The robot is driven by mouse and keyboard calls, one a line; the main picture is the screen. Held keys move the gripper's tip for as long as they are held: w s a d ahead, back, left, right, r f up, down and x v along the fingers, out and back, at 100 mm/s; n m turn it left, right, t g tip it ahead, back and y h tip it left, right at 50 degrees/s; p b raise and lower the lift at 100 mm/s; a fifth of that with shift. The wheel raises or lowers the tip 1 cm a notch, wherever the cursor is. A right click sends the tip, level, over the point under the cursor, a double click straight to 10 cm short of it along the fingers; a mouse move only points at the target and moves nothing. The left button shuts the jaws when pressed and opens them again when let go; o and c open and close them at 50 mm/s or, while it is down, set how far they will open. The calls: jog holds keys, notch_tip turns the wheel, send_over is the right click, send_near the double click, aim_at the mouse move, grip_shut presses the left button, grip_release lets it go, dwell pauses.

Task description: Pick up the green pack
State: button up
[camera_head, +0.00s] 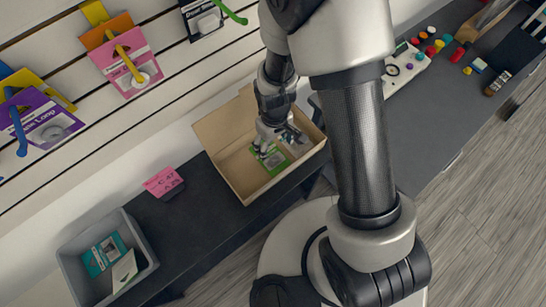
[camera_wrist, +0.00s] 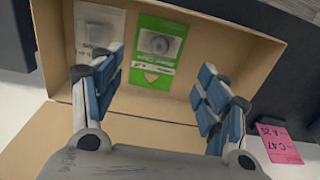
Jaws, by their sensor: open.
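The green pack (camera_wrist: 157,52) lies flat in an open cardboard box (camera_wrist: 260,60), against its far wall in the wrist view. It has a clear window with a round grey part behind it. In the head view the green pack (camera_head: 270,158) is partly covered by my gripper (camera_head: 272,140), which reaches down into the box. In the wrist view my gripper (camera_wrist: 155,95) is open, its blue-padded fingers spread to either side of the pack's near end. Nothing is between the fingers. Whether the fingertips touch the box floor I cannot tell.
A pale pack (camera_wrist: 98,30) lies left of the green one in the box. A pink card (camera_wrist: 279,144) stands outside the box. A grey bin (camera_head: 148,250) holds other packs. Hanging packs (camera_head: 125,62) line the wall panel. The dark counter between box and bin is mostly clear.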

aim_at(273, 156)
notch_tip(273, 156, down, 4)
jog(key=shift+r+b, duration=0.1)
jog(key=shift+b, duration=0.35)
jog(key=f, duration=0.1)
jog(key=f+b, duration=0.1)
jog(key=f, duration=0.1)
jog(key=f+b, duration=0.1)
jog(key=f, duration=0.1)
jog(key=shift+w+a+f, duration=0.15)
jog(key=shift+w, duration=0.25)
jog(key=c, duration=1.2)
jog(key=shift+o, duration=0.2)
jog(key=shift+r, duration=0.2)
